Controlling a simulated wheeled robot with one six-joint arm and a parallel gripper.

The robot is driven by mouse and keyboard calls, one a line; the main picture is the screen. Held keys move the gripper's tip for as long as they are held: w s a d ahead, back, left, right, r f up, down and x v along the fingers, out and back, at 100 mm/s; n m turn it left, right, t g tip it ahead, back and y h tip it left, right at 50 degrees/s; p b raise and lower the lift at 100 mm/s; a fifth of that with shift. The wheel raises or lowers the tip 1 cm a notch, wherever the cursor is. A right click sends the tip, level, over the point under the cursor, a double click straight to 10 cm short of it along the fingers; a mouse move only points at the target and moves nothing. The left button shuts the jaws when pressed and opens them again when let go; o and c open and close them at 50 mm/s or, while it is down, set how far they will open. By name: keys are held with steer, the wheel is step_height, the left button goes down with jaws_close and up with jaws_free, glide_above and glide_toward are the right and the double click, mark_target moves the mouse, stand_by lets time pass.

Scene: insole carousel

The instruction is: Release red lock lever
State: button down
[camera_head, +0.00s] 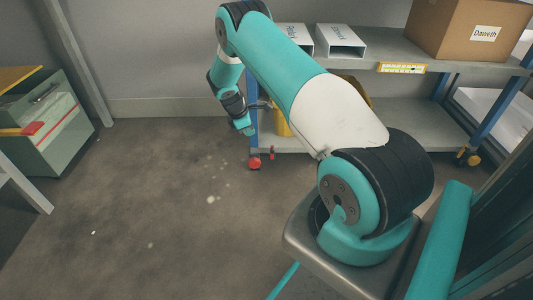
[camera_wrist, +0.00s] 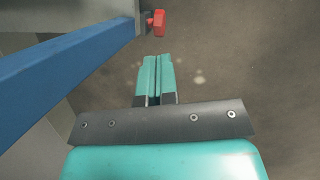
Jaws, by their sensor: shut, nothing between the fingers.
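A small red lever (camera_wrist: 158,24) shows in the wrist view at the foot of a blue post (camera_wrist: 70,72), just beyond my fingertips. My gripper (camera_wrist: 158,62) has its two teal fingers together and empty; a gap separates them from the lever in the picture. In the head view my gripper (camera_head: 246,129) points down beside the left front leg of a shelf cart.
The shelf cart (camera_head: 405,130) has blue legs and a yellow caster (camera_head: 470,156) at right. White boxes (camera_head: 340,40) and a cardboard box (camera_head: 466,28) stand on its upper shelf. A green cabinet (camera_head: 50,120) stands far left. Floor (camera_head: 150,210) between is clear.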

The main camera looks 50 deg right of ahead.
steer(key=s+d+r+b+x, duration=0.1)
steer(key=s+d+b+x, duration=0.1)
steer(key=b+x, duration=0.6)
steer(key=x, duration=0.4)
steer(key=shift+f+b, duration=0.35)
steer(key=shift+f, duration=0.05)
steer(key=shift+d, duration=0.25)
steer(key=shift+r, duration=0.1)
steer(key=shift+s+d+y+p, duration=0.1)
steer(key=shift+s+y+p, duration=0.15)
steer(key=shift+p, duration=0.35)
